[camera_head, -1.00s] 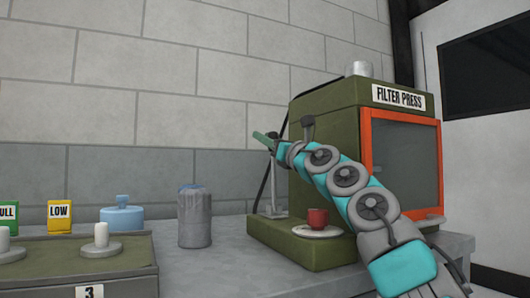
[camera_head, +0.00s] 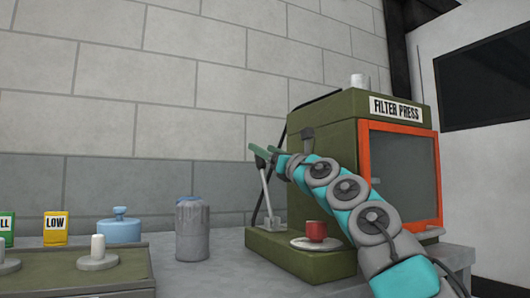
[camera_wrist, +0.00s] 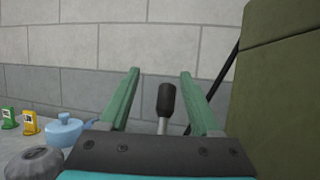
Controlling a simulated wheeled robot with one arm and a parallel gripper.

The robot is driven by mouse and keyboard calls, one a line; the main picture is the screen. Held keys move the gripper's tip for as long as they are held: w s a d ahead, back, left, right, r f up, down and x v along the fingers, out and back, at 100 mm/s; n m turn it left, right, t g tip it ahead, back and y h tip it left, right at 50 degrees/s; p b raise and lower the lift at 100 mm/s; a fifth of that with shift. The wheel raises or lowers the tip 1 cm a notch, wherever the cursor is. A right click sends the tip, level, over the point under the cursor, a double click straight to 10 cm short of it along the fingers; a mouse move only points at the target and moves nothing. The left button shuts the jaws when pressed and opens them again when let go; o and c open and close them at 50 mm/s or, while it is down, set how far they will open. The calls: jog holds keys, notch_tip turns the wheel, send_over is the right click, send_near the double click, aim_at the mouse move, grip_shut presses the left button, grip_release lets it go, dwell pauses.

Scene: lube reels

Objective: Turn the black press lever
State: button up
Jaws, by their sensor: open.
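The press lever has a black handle (camera_wrist: 167,100) on a pale metal shaft. In the wrist view, the handle stands upright between the two green fingers of my gripper (camera_wrist: 160,100), with clear space visible on both sides. In the head view, the pale lever shaft (camera_head: 266,196) rises at the left of the green filter press (camera_head: 330,225), leaning a little left. Its upper end meets my gripper (camera_head: 262,153), which partly hides the handle. My gripper is open around the handle, and I see no grip on it.
A red cup (camera_head: 316,231) on a saucer (camera_head: 315,243) sits at the press foot, below my arm. A grey canister (camera_head: 192,230) and a blue pot (camera_head: 119,229) stand to the left. A black rod (camera_wrist: 212,90) runs beside the press.

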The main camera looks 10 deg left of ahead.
jog(key=b+v, duration=0.6)
jog(key=v, duration=0.1)
jog(key=shift+s+d+f, duration=0.1)
dwell(0.6)
